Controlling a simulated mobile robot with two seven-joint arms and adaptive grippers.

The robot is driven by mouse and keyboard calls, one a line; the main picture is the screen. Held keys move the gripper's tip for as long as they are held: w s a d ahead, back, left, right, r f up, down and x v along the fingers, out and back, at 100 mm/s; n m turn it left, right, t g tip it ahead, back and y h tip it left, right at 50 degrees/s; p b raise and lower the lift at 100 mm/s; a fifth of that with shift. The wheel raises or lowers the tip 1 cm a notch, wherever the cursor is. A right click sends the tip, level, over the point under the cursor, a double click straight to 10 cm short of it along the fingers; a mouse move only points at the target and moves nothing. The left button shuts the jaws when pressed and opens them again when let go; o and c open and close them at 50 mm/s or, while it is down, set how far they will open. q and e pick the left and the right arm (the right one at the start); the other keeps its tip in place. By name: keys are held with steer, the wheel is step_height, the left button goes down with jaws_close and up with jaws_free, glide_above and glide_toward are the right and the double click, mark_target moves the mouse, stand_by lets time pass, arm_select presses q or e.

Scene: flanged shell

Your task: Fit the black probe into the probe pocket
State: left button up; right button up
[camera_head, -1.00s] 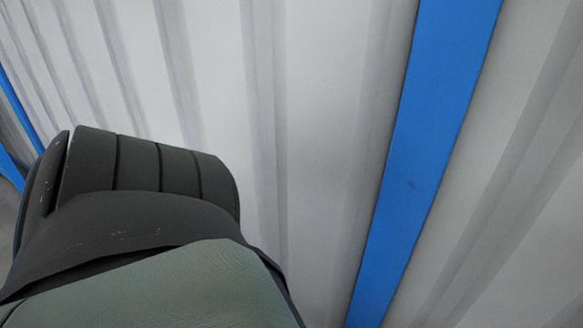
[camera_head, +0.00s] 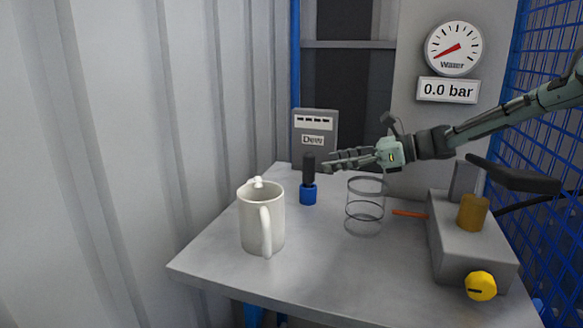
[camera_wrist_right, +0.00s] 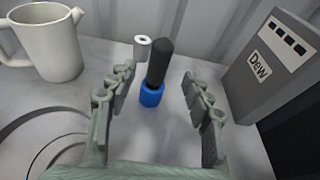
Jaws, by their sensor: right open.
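The black probe (camera_head: 308,169) stands upright with its blue lower part (camera_head: 308,195) on the grey table. It also shows in the right wrist view (camera_wrist_right: 160,61), above its blue base (camera_wrist_right: 151,94). My right gripper (camera_head: 326,162) reaches in from the right, its fingertips close to the probe. In the wrist view it is open (camera_wrist_right: 158,76), one finger on each side of the probe, with no contact visible. A small white cylinder with a dark hole (camera_wrist_right: 142,46) stands beyond the probe; I cannot tell whether it is the probe pocket. My left gripper is not in view.
A white jug (camera_head: 262,218) stands front left of the probe. A grey "Dew" box (camera_head: 315,130) stands behind. A clear cylinder (camera_head: 365,205), an orange stick (camera_head: 409,213) and a grey box with a yellow knob (camera_head: 462,243) are to the right.

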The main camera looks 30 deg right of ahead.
mark_target(309, 165)
steer(key=b+x, duration=0.1)
steer(key=x, duration=0.6)
steer(key=shift+w+a+f, duration=0.1)
steer(key=shift+w+a, duration=0.1)
steer(key=shift+a, duration=0.05)
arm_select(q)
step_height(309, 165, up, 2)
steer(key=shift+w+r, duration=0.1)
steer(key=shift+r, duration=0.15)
arm_select(e)
steer(key=shift+c, duration=0.2)
jaws_close()
